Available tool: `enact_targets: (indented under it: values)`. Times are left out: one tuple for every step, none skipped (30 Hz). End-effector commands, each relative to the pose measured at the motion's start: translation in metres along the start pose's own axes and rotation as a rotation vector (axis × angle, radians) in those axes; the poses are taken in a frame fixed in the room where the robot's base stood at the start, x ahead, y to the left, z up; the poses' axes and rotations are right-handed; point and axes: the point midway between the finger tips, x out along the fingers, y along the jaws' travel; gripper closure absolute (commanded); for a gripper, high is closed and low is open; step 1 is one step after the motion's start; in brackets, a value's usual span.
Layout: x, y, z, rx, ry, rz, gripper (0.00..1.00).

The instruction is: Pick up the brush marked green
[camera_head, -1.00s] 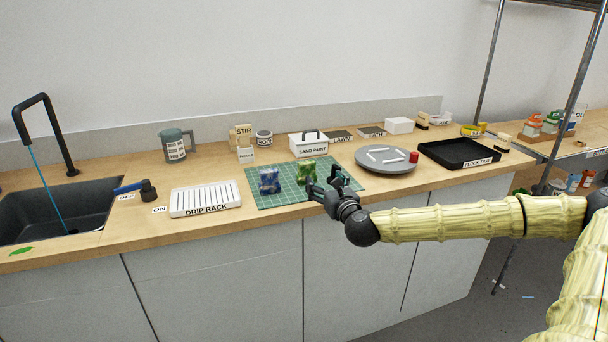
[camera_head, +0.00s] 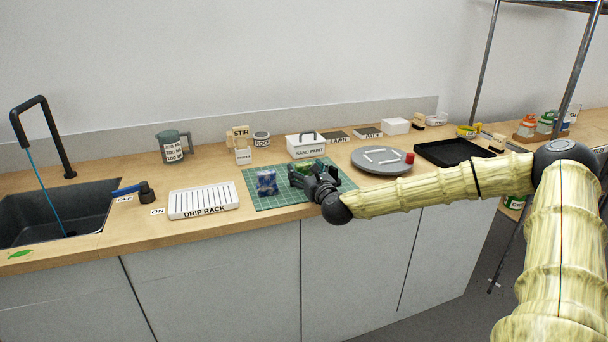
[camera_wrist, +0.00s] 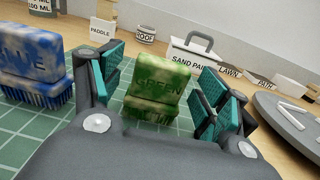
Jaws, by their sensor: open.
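The brush marked green (camera_wrist: 160,85) is a mottled green block with "GREEN" on its face. It stands upright on the green cutting mat (camera_head: 262,202). In the wrist view it is between the teal-padded fingers of my gripper (camera_wrist: 160,95), with a gap on each side. My gripper is open. In the head view my gripper (camera_head: 312,178) is low over the mat and hides part of the green brush (camera_head: 312,167). The blue brush (camera_wrist: 32,62), marked "BLUE", stands left of my gripper; it also shows in the head view (camera_head: 267,182).
A grey turntable (camera_head: 372,168) with white sticks and a red piece is right of the mat. The sand paint box (camera_head: 305,150) is behind it. The drip rack (camera_head: 204,200) and sink (camera_head: 60,215) are left. A black flock tray (camera_head: 450,153) is farther right.

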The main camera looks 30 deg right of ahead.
Motion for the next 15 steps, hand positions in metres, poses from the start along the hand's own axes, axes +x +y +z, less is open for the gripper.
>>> enact_targets:
  values:
    - [0.005, 0.0, 0.0, -0.002, 0.001, 0.0, 0.25]
    - [0.008, -0.001, 0.0, -0.001, 0.0, 0.0, 0.25]
    - [0.011, -0.001, 0.0, 0.0, 0.0, 0.0, 0.25]
    - [0.012, -0.001, 0.0, 0.0, 0.0, 0.0, 0.25]
    - [0.013, -0.001, -0.001, 0.0, 0.0, 0.0, 0.25]
    - [0.015, -0.001, -0.001, 0.0, 0.0, 0.0, 0.25]
    - [0.015, -0.001, -0.001, 0.001, 0.0, 0.0, 0.25]
    - [0.016, -0.001, -0.001, 0.001, 0.0, 0.0, 0.25]
    - [0.016, -0.001, -0.001, 0.001, 0.0, 0.0, 0.25]
    - [0.016, -0.001, -0.001, 0.001, 0.0, 0.0, 0.25]
    - [0.016, -0.001, -0.001, 0.001, 0.0, 0.0, 0.25]
    - [0.016, -0.001, -0.001, 0.001, 0.0, 0.0, 0.25]
    - [0.016, -0.001, -0.001, 0.001, 0.0, 0.0, 0.25]
    - [0.016, -0.001, -0.001, 0.001, 0.0, 0.0, 0.25]
    - [0.016, -0.001, -0.001, 0.001, 0.0, 0.0, 0.3]
